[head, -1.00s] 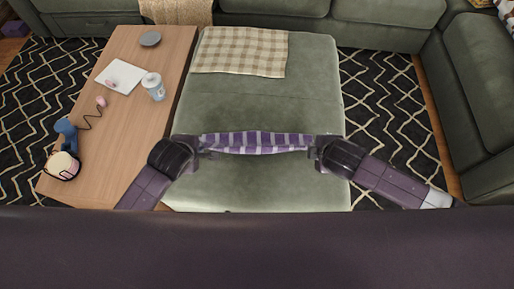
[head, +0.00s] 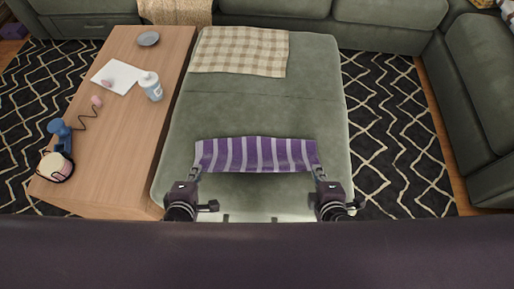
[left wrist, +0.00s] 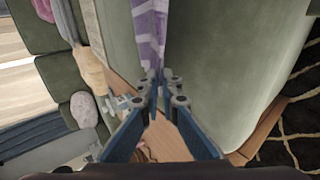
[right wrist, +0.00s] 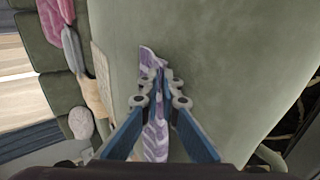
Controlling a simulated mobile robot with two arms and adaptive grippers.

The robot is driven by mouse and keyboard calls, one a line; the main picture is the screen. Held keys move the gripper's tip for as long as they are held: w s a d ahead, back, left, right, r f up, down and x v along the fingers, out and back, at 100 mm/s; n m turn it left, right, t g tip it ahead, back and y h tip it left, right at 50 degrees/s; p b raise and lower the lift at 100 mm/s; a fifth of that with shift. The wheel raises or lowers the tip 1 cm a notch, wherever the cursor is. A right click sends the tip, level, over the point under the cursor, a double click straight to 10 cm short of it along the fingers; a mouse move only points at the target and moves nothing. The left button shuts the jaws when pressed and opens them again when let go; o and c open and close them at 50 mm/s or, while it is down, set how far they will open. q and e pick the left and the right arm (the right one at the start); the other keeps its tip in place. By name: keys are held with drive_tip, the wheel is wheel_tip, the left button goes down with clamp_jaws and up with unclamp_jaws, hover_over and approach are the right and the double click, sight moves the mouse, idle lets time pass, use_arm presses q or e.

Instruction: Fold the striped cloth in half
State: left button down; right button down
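The purple and white striped cloth (head: 257,154) is spread as a wide strip over the near part of the green ottoman (head: 240,110). My left gripper (head: 196,173) is at its near left corner and my right gripper (head: 318,171) at its near right corner. In the left wrist view the cloth (left wrist: 149,35) runs up from between the closed fingertips. In the right wrist view the fingers are closed on the cloth (right wrist: 155,140), which shows on both sides of them. I cannot tell how much of the near edge is lifted off the ottoman.
A beige checked cloth (head: 240,52) lies at the ottoman's far end. A wooden table (head: 125,140) on the left holds a white bottle (head: 151,86), a grey dish (head: 148,39), paper and a blue corded phone (head: 60,133). Green sofas surround the place. The ottoman's middle is clear.

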use_arm(q)
drive_tip(key=shift+s+f, duration=0.1)
drive_tip(key=shift+s, duration=0.1)
use_arm(e)
drive_tip(key=shift+s+f, duration=0.1)
drive_tip(key=shift+s, duration=0.05)
use_arm(q)
drive_tip(key=c, duration=1.9)
unclamp_jaws()
use_arm(e)
drive_tip(key=c, duration=1.9)
unclamp_jaws()
